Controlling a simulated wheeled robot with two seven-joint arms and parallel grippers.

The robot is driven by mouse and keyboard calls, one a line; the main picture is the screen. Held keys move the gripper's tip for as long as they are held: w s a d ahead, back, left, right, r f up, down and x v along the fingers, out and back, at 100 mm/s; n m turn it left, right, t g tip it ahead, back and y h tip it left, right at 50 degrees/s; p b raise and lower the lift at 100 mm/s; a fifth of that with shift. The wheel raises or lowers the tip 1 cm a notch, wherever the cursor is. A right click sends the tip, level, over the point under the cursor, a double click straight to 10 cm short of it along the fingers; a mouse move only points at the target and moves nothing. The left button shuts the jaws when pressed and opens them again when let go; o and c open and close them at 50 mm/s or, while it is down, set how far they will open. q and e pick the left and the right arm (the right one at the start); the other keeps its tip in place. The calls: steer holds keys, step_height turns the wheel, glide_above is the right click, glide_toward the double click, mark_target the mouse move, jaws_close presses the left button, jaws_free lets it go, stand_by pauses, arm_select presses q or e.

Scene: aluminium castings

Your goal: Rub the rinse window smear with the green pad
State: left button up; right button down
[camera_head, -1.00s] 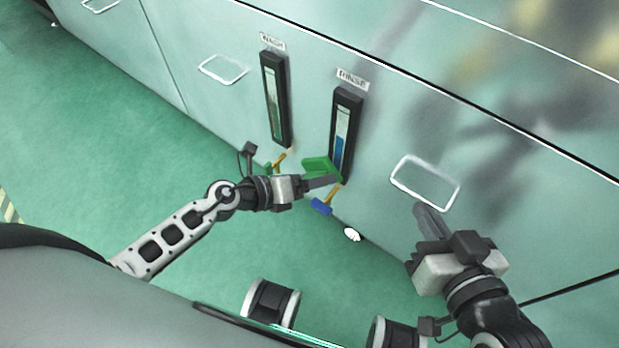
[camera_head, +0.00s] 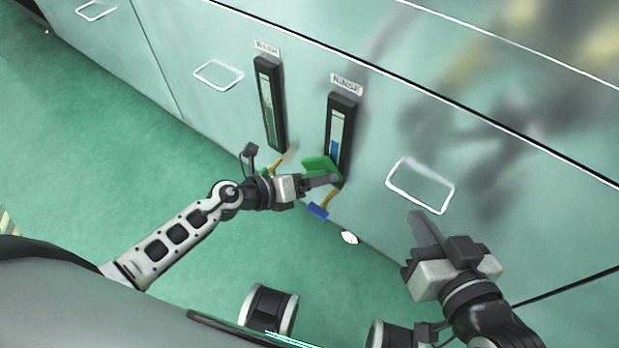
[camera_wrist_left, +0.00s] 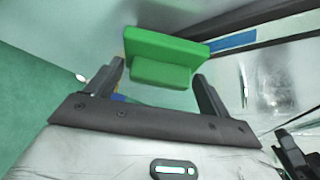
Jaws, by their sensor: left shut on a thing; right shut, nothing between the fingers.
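The green pad (camera_head: 318,165) is held by my left gripper (camera_head: 330,179), in front of the lower end of the rinse window (camera_head: 340,125). That window is a tall black frame with a pale strip above blue. In the left wrist view the pad (camera_wrist_left: 165,48) shows as a flat green plate with a block gripped between the fingers of my left gripper (camera_wrist_left: 160,85). I cannot tell whether the pad touches the glass, and no smear can be made out; the pad and gripper hide the window's lower part. My right gripper (camera_head: 424,230) is shut and empty, in front of the panel.
The similar wash window (camera_head: 270,105) is to the left. A blue-ended yellow handle (camera_head: 318,210) hangs below the rinse window, and another yellow handle is partly hidden below the wash window. A small white object (camera_head: 349,238) is near the panel's base. Green floor lies open at left.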

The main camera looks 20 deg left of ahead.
arm_select(q)
steer(key=shift+s+d+p, duration=0.15)
steer(key=shift+d+p, duration=0.25)
steer(key=shift+d, duration=0.25)
steer(key=shift+s+d+p, duration=0.15)
steer(key=shift+d+p, duration=0.2)
steer(key=shift+d, duration=0.25)
steer(key=shift+w+a+b, duration=0.2)
steer(key=shift+w+a, duration=0.1)
steer(key=shift+a, duration=0.3)
steer(key=shift+w+a+b, duration=0.15)
steer(key=shift+w+a, duration=0.1)
steer(key=shift+a, duration=0.3)
steer(key=shift+w+a+r, duration=0.15)
steer(key=shift+a+r, duration=0.05)
steer(key=s+a, duration=0.1)
steer(key=s, duration=0.5)
steer(key=shift+a+f, duration=0.2)
steer(key=shift+a, duration=0.2)
steer(key=shift+s, duration=0.1)
